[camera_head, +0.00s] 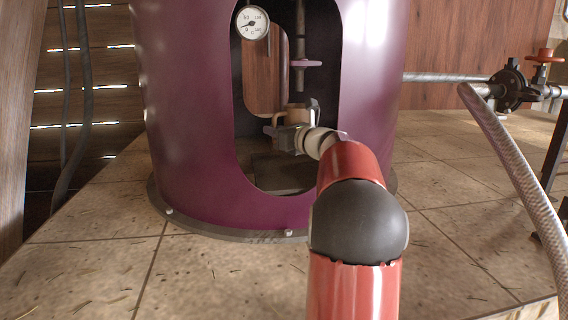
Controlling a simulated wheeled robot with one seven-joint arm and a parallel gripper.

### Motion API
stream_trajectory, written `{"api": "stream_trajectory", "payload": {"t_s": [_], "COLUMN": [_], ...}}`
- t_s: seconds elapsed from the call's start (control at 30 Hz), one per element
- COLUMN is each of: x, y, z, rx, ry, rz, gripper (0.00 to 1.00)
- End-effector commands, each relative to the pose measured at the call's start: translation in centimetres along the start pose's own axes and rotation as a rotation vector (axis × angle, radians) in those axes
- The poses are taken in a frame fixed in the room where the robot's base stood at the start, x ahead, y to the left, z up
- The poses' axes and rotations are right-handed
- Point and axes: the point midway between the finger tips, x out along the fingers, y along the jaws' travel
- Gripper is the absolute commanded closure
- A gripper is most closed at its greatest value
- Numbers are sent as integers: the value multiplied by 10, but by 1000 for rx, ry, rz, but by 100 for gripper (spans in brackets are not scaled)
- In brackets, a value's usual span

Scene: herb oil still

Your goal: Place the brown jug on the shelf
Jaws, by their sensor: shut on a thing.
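The brown jug (299,112) is small and partly hidden. It shows inside the tall opening of the purple cylinder, just above and behind my gripper (281,134). My gripper reaches into the opening and is shut on the jug. The jug looks upright; its lower part is hidden by my gripper and wrist. A dark, flat-topped block (273,171) lies low in the opening, below my gripper. I cannot tell whether this is the shelf, and no other shelf shows clearly.
Inside are a gauge (252,23), a reddish-brown panel (266,80) and a purple handwheel (305,63). A braided hose (515,165) and red-handled valve (545,55) stand right. The tiled floor (90,260) in front left is clear.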

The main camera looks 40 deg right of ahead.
Motion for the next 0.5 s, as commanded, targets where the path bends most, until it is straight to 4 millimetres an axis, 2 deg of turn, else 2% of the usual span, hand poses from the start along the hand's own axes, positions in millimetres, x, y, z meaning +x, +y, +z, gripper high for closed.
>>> {"api": "stream_trajectory", "payload": {"t_s": [0.03,0.1,0.27,0.5], "x": [0,0,0,0], "y": [0,0,1,2], "z": [-14,-24,-34,-66], "rx": [4,2,0,1], "ry": [1,1,-1,0], "rz": [0,0,1,2], "gripper": [100,100,100,100]}}
